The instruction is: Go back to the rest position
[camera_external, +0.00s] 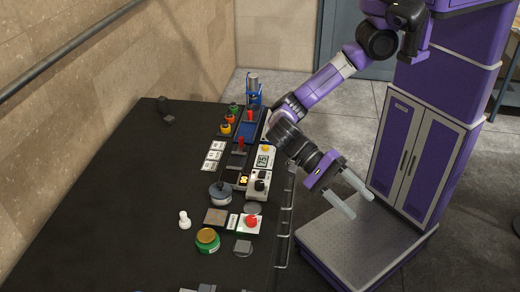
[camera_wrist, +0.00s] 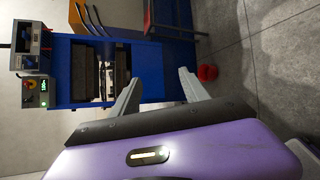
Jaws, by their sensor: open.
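My gripper (camera_external: 347,194) is open and empty, its two pale fingers spread apart. In the external view it hangs off the right side of the black table, in the air above my base. In the wrist view the gripper (camera_wrist: 160,95) shows its two grey fingers apart with nothing between them. Beyond them stands a blue press-like machine (camera_wrist: 150,70) with dark openings and a small control box with a lit display.
The black table (camera_external: 90,190) carries buttons, a red emergency stop (camera_external: 251,221), a green-and-gold tin (camera_external: 207,240) and a grey round pot (camera_external: 219,192) near its right edge. A metal rail (camera_external: 284,222) runs along that edge. A red object (camera_wrist: 207,73) lies on the floor.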

